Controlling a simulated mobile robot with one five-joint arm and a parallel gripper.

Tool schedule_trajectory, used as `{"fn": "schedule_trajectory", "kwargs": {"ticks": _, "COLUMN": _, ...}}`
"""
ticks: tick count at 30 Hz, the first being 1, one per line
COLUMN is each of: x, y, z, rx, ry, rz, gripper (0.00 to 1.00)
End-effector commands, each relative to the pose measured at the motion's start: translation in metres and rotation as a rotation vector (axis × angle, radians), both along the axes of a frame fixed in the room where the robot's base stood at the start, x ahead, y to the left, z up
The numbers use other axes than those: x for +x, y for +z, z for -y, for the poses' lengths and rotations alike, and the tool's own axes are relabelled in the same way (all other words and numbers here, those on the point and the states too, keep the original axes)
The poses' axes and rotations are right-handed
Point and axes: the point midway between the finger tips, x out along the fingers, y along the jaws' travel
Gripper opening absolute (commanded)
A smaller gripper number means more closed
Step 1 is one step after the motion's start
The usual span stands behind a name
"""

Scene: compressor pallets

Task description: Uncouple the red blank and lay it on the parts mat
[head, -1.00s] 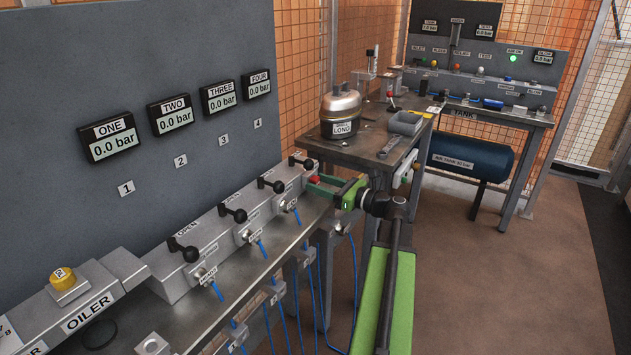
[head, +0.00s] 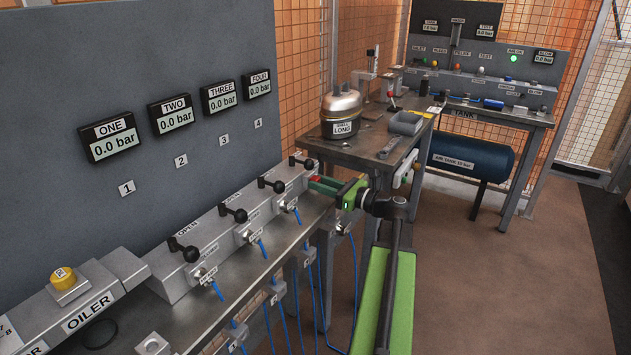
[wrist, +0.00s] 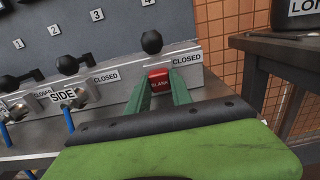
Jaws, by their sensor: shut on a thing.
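The red blank (wrist: 159,80) sits at the front face of the manifold's fourth station, under the black valve handle (wrist: 151,42) by the number 4. My gripper (wrist: 160,88) has its two green fingers on either side of the blank, shut on it. In the head view my gripper (head: 322,184) reaches in from the right to the far end of the manifold (head: 219,238), and only a sliver of red shows by its fingers. I cannot tell whether the blank is still seated in its port. I cannot make out a parts mat.
Blue hoses (head: 218,291) plug into the other stations and hang below the bench. A bench (head: 352,152) with a bell-shaped LONG container (head: 341,110), a grey bin (head: 406,122) and a wrench stands beyond the manifold. Open floor (head: 490,270) lies to the right.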

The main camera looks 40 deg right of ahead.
Motion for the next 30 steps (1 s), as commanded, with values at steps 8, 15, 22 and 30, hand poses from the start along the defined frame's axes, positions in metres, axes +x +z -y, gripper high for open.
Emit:
{"fn": "schedule_trajectory", "kwargs": {"ticks": 8, "x": -0.0002, "y": 0.0, "z": 0.0004, "rx": 0.0, "ry": -0.001, "rz": 0.0, "gripper": 0.0}}
{"fn": "schedule_trajectory", "kwargs": {"ticks": 15, "x": -0.0003, "y": 0.0, "z": 0.0005, "rx": 0.0, "ry": -0.001, "rz": 0.0, "gripper": 0.0}}
{"fn": "schedule_trajectory", "kwargs": {"ticks": 22, "x": -0.0004, "y": 0.0, "z": 0.0006, "rx": 0.0, "ry": -0.001, "rz": 0.0, "gripper": 0.0}}
{"fn": "schedule_trajectory", "kwargs": {"ticks": 30, "x": -0.0062, "y": -0.0001, "z": 0.0023, "rx": 0.0, "ry": -0.002, "rz": 0.0, "gripper": 0.0}}
